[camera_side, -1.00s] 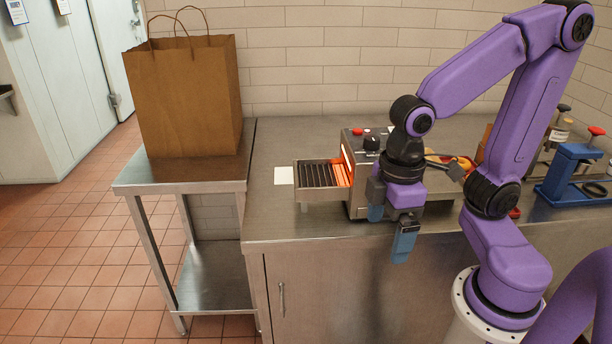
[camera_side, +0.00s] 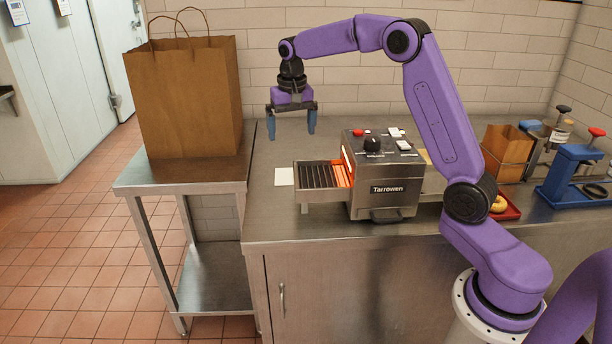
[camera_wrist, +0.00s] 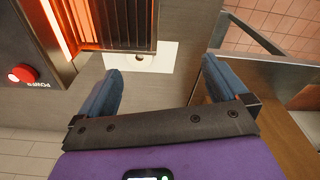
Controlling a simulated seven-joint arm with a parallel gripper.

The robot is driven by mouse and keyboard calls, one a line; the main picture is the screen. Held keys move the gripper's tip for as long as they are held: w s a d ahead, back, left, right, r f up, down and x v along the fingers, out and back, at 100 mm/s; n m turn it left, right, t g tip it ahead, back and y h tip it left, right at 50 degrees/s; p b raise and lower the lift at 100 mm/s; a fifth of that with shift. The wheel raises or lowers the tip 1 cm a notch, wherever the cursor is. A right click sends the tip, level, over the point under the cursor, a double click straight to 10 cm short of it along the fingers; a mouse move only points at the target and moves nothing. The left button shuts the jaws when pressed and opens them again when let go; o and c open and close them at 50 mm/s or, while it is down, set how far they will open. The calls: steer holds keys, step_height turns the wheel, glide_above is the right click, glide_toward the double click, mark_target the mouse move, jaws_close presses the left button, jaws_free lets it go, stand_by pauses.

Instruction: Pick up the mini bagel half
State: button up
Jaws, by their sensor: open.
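I cannot clearly pick out a mini bagel half. A round golden bagel piece (camera_side: 498,204) lies on a red tray (camera_side: 512,212) at the right, partly behind my arm; I cannot tell whether it is a half. My gripper (camera_side: 291,132) is open and empty, pointing down above the back left of the steel counter, far left of that piece. In the wrist view, my gripper (camera_wrist: 161,72) has its blue fingers apart. Between and beyond them lies a white card (camera_wrist: 165,51) with a small pale ring mark (camera_wrist: 141,57), too small to identify.
A Tarrowen conveyor toaster (camera_side: 385,189) with a glowing opening and wire rack (camera_side: 322,174) stands mid-counter. The white card (camera_side: 284,176) lies left of it. A paper bag (camera_side: 185,95) stands on the side table. A blue press (camera_side: 570,175) is at right. The counter's back left is clear.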

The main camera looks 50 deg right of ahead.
steer(key=w+d+m, duration=0.3)
steer(key=d, duration=0.5)
steer(key=f, duration=0.8)
steer(key=d+f, duration=0.1)
steer(key=f, duration=0.3)
steer(key=shift+w+f, duration=0.2)
steer(key=shift+w, duration=0.15)
steer(key=shift+d+f, duration=0.2)
steer(key=shift+f, duration=1.25)
steer(key=shift+d+f, duration=0.15)
steer(key=shift+f, duration=1.25)
steer(key=c, duration=1.1)
